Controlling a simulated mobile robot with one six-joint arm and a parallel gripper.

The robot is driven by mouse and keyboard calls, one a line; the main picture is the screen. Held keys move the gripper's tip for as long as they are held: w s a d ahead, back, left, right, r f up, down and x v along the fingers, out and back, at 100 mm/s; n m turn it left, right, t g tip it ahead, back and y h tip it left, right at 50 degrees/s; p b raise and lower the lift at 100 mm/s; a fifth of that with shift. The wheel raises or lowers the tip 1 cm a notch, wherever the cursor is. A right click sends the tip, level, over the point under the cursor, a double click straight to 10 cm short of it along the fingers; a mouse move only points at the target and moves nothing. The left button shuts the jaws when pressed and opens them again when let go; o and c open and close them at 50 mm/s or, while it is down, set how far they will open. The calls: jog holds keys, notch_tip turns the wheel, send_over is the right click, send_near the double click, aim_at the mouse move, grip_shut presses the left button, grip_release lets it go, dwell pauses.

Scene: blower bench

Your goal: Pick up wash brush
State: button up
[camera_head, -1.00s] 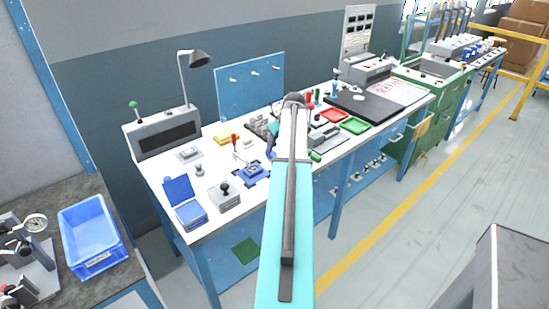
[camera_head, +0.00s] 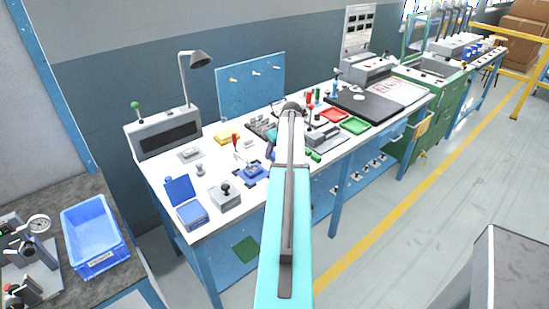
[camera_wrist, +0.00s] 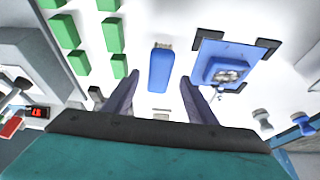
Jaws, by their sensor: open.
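The wash brush (camera_wrist: 160,70) lies on the white bench top in the wrist view, with a blue handle and short tan bristles at its upper end. My gripper (camera_wrist: 160,76) is open and empty. Its two dark fingers point toward the brush, one to each side of the handle in the picture. How high the fingers are above the brush I cannot tell. In the head view my arm hides the brush and most of the gripper.
A blue fixture with dark corner brackets (camera_wrist: 226,68) lies right of the brush. Several green blocks (camera_wrist: 110,35) stand in rows to the left. A grey box (camera_wrist: 25,55) is at far left. Small grey knobs (camera_wrist: 262,117) stand at lower right.

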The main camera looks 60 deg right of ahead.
aim_at(274, 154)
jog(key=shift+p+x, duration=0.5)
jog(key=shift+x, duration=1.25)
jog(key=shift+f, duration=0.1)
jog(key=c, duration=1.2)
jog(key=shift+o, duration=0.2)
jog(key=shift+d+r, duration=0.1)
jog(key=shift+r, duration=0.2)
notch_tip(274, 154, up, 2)
jog(key=shift+b, duration=0.65)
jog(key=s+r+b, duration=0.1)
jog(key=s, duration=0.4)
jog(key=s+a+b, duration=0.1)
jog(key=s, duration=0.4)
jog(key=s+a+r+b, duration=0.1)
jog(key=s+b, duration=0.1)
jog(key=s, duration=0.4)
jog(key=shift+r, duration=0.35)
